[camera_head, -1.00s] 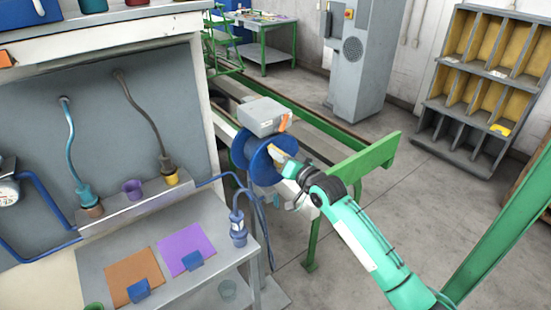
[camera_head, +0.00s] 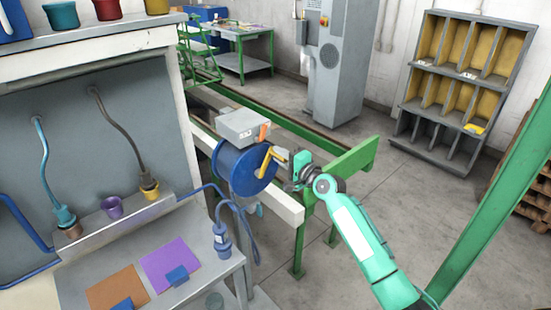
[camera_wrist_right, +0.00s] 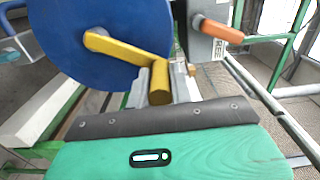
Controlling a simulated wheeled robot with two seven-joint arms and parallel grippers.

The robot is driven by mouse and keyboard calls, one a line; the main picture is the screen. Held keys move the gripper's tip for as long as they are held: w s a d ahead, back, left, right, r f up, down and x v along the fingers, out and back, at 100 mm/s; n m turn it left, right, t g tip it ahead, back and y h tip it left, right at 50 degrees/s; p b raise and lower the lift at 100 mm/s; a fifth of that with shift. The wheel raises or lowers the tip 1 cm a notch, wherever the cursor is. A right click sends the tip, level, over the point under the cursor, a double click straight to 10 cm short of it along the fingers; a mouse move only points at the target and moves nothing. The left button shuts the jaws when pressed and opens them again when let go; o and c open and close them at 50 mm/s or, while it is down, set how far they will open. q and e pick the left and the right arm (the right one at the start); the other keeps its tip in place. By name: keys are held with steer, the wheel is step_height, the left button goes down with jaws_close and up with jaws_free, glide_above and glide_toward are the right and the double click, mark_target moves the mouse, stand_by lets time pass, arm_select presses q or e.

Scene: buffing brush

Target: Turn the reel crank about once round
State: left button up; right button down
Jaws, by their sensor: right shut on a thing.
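The blue reel (camera_head: 232,172) hangs below a grey box (camera_head: 242,124) on the bench rail. Its yellow crank (camera_head: 266,163) is on the face towards the right. In the right wrist view the blue reel disc (camera_wrist_right: 75,40) fills the upper left. The yellow crank arm (camera_wrist_right: 122,48) slopes down to the right to its handle (camera_wrist_right: 160,84). My right gripper (camera_head: 284,157) is at the crank handle, right of the reel. In the wrist view its fingers (camera_wrist_right: 160,92) are shut on the handle, partly hidden behind it. My left gripper is out of view.
An orange lever (camera_wrist_right: 218,30) sticks out of the grey box close to the crank. A green post and beam (camera_head: 335,175) stand just right of the reel. A shelf with plugs and cups (camera_head: 130,215) lies to the left. A pigeonhole rack (camera_head: 460,90) stands at the back right.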

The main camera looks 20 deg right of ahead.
steer(key=shift+w+d+f+m, duration=0.15)
steer(key=shift+d+f+m, duration=0.35)
steer(key=shift+m, duration=0.45)
steer(key=shift+w+d+f+m, duration=0.2)
steer(key=shift+d+f+m, duration=0.3)
steer(key=shift+m, duration=0.4)
steer(key=shift+w+d+f+m, duration=0.15)
steer(key=shift+d+f+m, duration=0.3)
steer(key=shift+m, duration=0.5)
steer(key=c, duration=1.3)
jaws_free()
steer(key=shift+f, duration=0.1)
steer(key=shift+o, duration=0.2)
steer(key=b+v, duration=0.4)
steer(key=v, duration=0.9)
steer(key=shift+s, duration=0.35)
steer(key=shift+d, duration=0.1)
